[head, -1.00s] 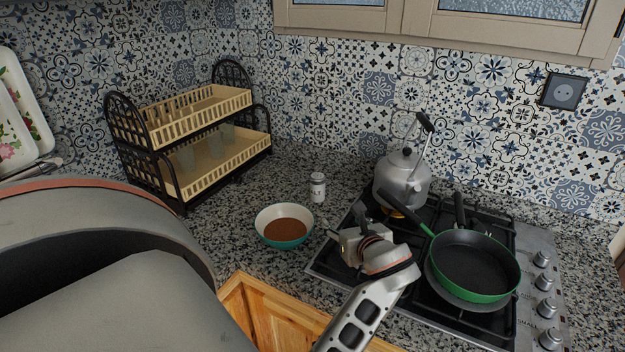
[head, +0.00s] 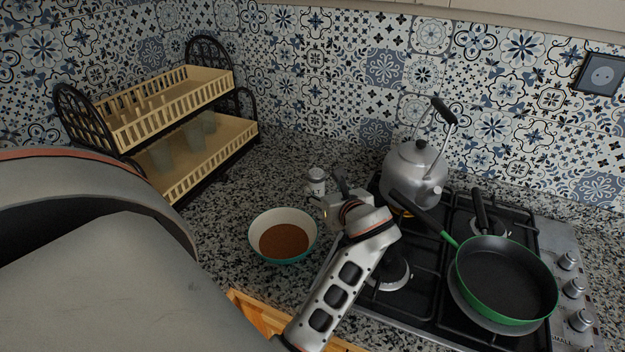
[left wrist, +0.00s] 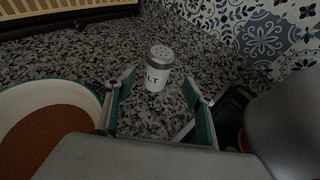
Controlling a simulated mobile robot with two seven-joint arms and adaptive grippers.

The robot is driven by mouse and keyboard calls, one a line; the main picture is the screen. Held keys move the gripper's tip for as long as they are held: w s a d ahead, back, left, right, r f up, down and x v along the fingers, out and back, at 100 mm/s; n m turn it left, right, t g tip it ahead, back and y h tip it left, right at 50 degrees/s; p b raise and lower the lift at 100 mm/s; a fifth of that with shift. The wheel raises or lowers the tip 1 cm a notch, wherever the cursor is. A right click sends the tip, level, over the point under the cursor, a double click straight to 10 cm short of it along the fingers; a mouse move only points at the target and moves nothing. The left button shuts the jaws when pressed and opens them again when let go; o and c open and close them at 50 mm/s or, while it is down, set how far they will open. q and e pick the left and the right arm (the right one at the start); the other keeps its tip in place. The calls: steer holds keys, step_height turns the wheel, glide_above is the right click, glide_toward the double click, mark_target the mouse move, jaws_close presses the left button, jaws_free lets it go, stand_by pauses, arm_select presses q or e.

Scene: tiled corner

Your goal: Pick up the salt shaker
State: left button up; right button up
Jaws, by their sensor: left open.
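The salt shaker (head: 315,178) is a small white cylinder with a grey perforated lid and dark lettering. It stands upright on the speckled counter, and its lower part is partly hidden by my gripper in the head view. My left gripper (head: 332,188) is just in front of and to the right of it. In the left wrist view the shaker (left wrist: 157,72) stands just beyond and between the two open fingertips of the gripper (left wrist: 160,88). Nothing is held, and I see no clear contact. My right gripper is not in view.
A bowl of brown contents (head: 256,227) sits left of my gripper. A gas hob (head: 420,291) with a kettle (head: 414,172) and a green pan (head: 505,280) is at right. A two-tier rack (head: 222,158) with glasses stands back left, before the tiled wall.

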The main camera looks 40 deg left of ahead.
mark_target(319, 187)
arm_select(q)
steer(key=shift+x, duration=0.75)
steer(key=shift+f+p+x, duration=0.15)
steer(key=shift+x, duration=1.4)
steer(key=shift+f+p+x, duration=0.15)
steer(key=shift+x, duration=1.4)
steer(key=shift+s, duration=0.2)
steer(key=c, duration=1.3)
